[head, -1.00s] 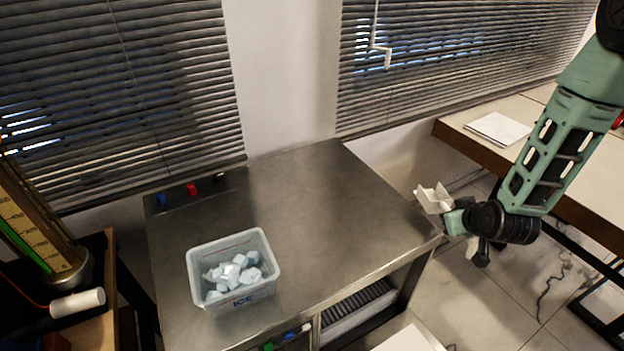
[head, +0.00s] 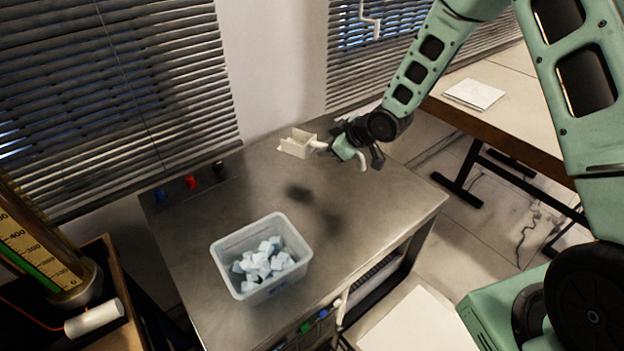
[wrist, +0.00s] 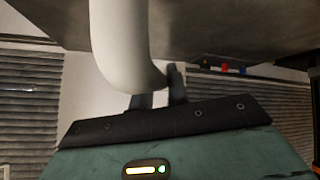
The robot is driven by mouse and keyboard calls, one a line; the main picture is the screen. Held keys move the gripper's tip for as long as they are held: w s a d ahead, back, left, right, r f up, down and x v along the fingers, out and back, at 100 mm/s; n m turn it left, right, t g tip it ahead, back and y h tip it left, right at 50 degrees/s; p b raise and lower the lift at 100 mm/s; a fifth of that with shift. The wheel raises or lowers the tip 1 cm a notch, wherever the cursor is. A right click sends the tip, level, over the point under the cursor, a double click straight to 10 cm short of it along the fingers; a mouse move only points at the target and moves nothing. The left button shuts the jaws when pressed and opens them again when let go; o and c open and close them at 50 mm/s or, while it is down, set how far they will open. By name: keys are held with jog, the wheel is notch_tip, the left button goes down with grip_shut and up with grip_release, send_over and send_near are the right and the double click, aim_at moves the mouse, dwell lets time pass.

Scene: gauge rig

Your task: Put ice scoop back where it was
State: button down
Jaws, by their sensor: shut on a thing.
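The cream ice scoop (head: 298,144) is held in the air above the steel counter (head: 345,215), near its back right part. Its square pan points left in the head view. My gripper (head: 338,149) is shut on the scoop's handle, which also shows large and curved in the wrist view (wrist: 125,50). The scoop's shadow falls on the counter below it, apart from it. The translucent ice bin (head: 228,262) stands on the front left of the counter with several pale ice cubes (head: 262,262) in it. The fingertips are partly hidden behind the handle.
Blue, red and black knobs (head: 191,182) line the counter's back left edge. A table with paper (head: 474,94) is at the right. The counter's middle is clear.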

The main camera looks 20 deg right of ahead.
notch_tip(320, 180, down, 9)
jog(key=shift+p, duration=1)
jog(key=shift+f, duration=0.15)
jog(key=c, duration=1.4)
grip_release()
jog(key=shift+o, duration=0.2)
